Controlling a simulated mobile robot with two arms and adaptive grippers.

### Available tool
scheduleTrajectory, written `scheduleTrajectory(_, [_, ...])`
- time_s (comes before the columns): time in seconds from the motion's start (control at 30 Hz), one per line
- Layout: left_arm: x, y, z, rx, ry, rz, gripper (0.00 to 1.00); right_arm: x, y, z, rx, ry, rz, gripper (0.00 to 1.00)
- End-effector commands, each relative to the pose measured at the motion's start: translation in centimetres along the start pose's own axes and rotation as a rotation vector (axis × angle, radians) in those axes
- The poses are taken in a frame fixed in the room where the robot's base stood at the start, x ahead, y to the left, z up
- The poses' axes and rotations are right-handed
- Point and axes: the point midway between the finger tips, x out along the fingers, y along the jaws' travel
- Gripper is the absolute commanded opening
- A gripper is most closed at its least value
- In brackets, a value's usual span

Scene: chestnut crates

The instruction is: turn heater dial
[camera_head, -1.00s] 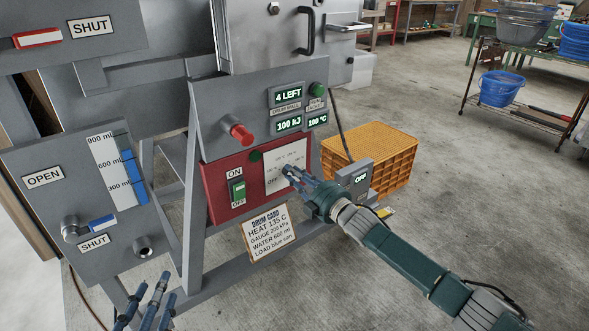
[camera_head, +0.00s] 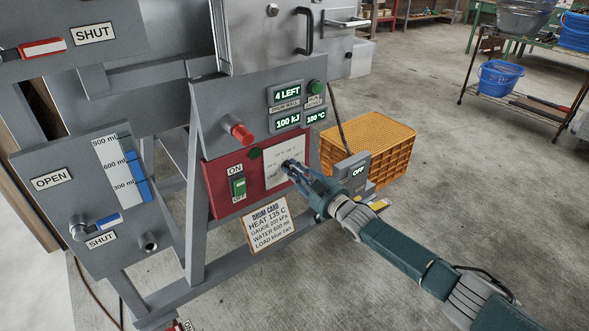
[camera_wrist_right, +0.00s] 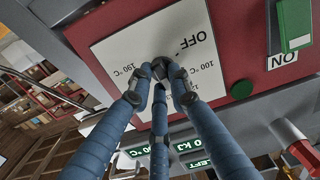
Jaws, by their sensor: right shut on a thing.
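The heater dial (camera_wrist_right: 161,66) is a dark knob on a white scale plate (camera_head: 270,165) set in a red panel (camera_head: 221,175). In the right wrist view the plate (camera_wrist_right: 112,48) reads OFF, 100 °C and 190 °C; other marks are covered by my fingers. My right gripper (camera_head: 288,166) has its blue fingers closed around the dial, also in the wrist view (camera_wrist_right: 160,76). The fingers hide most of the dial, so its pointer cannot be read. My left gripper is not in view.
A green ON/OFF switch (camera_head: 238,187) and a red knob (camera_head: 240,133) are close by. The drum card (camera_head: 268,228) reads HEAT 135 C. A box showing OFF (camera_head: 353,172) and an orange crate (camera_head: 390,150) stand right of the panel. Open floor lies further right.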

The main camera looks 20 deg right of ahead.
Motion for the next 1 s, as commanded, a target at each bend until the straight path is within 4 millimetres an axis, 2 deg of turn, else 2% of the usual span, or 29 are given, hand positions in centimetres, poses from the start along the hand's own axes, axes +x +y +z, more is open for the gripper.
scheduleTrajectory(0.17, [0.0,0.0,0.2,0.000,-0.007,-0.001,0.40,0.0,0.0,0.2,0.156,-0.003,0.000,0.00])
scheduleTrajectory(0.5, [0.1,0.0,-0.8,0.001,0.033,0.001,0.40,0.0,0.0,0.3,0.379,-0.002,0.000,0.00])
scheduleTrajectory(1.0, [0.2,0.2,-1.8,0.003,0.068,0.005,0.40,0.0,0.0,0.4,0.476,-0.003,0.000,0.00])
